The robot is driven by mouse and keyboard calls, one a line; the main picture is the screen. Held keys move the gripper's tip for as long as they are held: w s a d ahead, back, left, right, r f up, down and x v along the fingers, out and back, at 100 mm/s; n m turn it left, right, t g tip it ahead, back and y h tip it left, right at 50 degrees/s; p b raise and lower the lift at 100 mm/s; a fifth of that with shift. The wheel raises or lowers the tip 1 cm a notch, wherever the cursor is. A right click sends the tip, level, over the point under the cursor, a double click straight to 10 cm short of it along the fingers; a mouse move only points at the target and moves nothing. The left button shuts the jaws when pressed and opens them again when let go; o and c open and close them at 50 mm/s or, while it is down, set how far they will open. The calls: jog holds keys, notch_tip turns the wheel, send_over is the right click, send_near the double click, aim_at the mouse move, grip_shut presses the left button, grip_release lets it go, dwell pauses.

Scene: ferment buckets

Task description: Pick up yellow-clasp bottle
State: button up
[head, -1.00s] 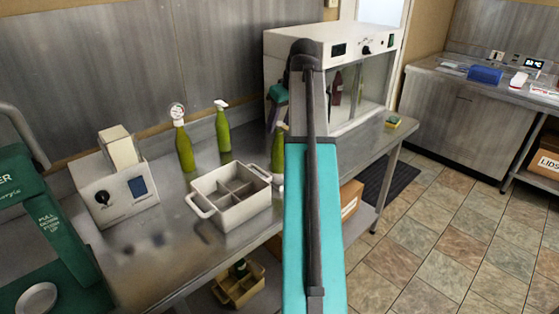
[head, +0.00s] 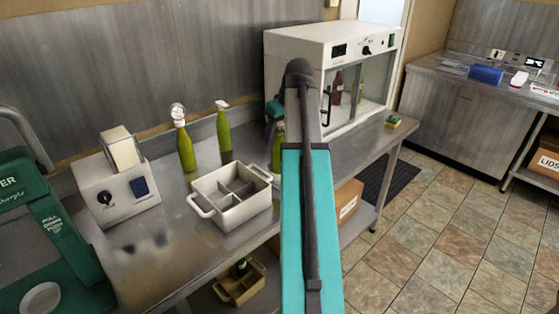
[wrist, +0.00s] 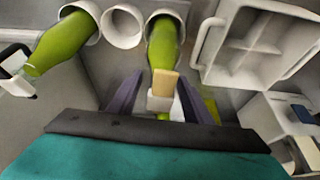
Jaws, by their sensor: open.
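In the wrist view, a green bottle (wrist: 163,45) with a tan-yellow clasp (wrist: 163,84) on its pale top lies between the fingers of my gripper (wrist: 160,98). The fingers are spread apart on either side of the top, with gaps visible. Another green bottle (wrist: 62,46) with a white clasp is at the upper left. In the head view, two green bottles (head: 186,148) (head: 223,130) with white tops stand on the steel bench. A third green bottle (head: 277,150) is partly hidden by my arm. My gripper is hidden in the head view.
A white divided crate (head: 232,204) stands on the bench, beside a white box with a dial (head: 118,200). A glass-fronted cabinet (head: 335,75) stands at the back right. A sponge (head: 392,122) lies near the bench end.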

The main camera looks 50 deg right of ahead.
dwell(0.3)
grip_shut()
dwell(1.3)
